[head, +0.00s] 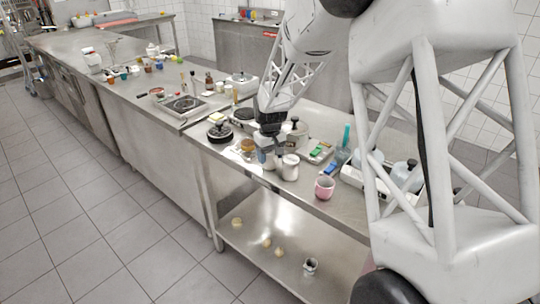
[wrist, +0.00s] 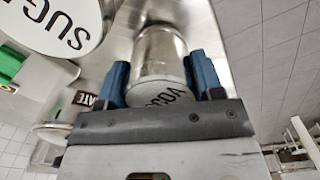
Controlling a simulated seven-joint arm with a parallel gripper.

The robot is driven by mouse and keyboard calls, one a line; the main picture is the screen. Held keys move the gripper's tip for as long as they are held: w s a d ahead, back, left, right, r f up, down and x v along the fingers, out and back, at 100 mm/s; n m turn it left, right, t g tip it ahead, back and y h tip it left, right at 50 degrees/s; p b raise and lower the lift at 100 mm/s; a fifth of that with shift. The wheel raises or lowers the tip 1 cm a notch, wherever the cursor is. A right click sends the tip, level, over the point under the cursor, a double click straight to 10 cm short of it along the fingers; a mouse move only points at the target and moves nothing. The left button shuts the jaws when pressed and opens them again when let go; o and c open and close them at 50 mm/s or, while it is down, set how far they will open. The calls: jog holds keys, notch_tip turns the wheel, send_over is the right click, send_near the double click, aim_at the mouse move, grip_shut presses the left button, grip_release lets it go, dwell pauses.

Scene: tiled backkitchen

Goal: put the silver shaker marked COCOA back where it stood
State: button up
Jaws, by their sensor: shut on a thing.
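The silver shaker (wrist: 160,48) is between the two blue fingers of my gripper (wrist: 160,78) in the wrist view. In the head view my gripper (head: 270,152) is low over the near steel table, among several jars, and the shaker is mostly hidden there. I cannot tell whether the shaker touches the tabletop. A larger canister marked SUGAR (wrist: 62,22) is close beside it in the wrist view.
A whitish canister (head: 290,168) stands just right of my gripper. A pink mug (head: 324,188) is near the front edge, a black-lidded pot (head: 220,131) to the left. Behind are a board with coloured pieces (head: 320,152) and a teal bottle (head: 346,136).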

jog(key=shift+f, duration=0.15)
jog(key=o, duration=1)
notch_tip(320, 180, up, 12)
jog(key=shift+r, duration=0.15)
dwell(0.6)
dwell(0.3)
